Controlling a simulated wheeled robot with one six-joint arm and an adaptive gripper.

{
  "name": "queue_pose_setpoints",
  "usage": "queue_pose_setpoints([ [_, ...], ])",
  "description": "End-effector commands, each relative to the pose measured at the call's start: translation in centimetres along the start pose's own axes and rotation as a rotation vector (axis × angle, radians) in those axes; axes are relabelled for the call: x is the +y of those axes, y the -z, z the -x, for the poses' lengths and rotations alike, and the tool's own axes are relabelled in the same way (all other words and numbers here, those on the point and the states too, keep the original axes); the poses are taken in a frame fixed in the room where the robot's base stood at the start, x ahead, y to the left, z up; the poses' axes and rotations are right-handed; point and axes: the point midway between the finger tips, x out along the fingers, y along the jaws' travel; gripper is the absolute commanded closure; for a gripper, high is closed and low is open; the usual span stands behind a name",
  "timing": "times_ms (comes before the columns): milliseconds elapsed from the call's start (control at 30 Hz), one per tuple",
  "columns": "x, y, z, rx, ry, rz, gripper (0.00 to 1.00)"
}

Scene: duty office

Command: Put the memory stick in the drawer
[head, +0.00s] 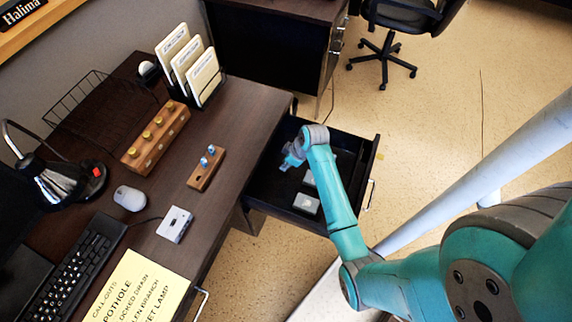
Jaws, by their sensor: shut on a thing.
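The drawer (368,172) is pulled open from the right side of the dark desk, and its inside is dark. My gripper (286,166) is over the left part of the drawer, near the desk edge, and points down and left. It is shut on a small light-blue thing that looks like the memory stick, though it is tiny and mostly hidden by the fingers. Two similar blue sticks (211,150) stand upright in a small wooden block (207,170) on the desk. I cannot tell whether the held thing touches the drawer floor.
Grey boxes (306,204) lie in the drawer under my arm. The desk holds a wooden block with yellow knobs (155,135), a file rack (204,77), a mouse (130,198), a small white device (175,224), a lamp (65,181) and a keyboard (72,268). An office chair (388,45) stands beyond.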

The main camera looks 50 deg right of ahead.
Motion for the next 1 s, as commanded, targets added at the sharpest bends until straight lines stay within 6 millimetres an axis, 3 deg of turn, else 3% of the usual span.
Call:
queue_pose_setpoints([
  [100, -0.02, -0.46, -1.06, -0.001, 0.001, -0.001, 0.96],
  [467, 0.00, -0.56, -1.37, 0.000, 0.000, -0.001, 0.96],
  [500, 0.02, -0.55, -1.35, 0.001, -0.001, -0.001, 0.75],
  [567, 0.02, -0.54, -1.34, 0.001, -0.001, -0.001, 0.60],
  [600, 0.01, -0.54, -1.34, 0.001, -0.001, -0.001, 0.57],
  [1000, 0.05, -0.40, -0.50, 0.002, -0.002, 0.000, 0.57],
])
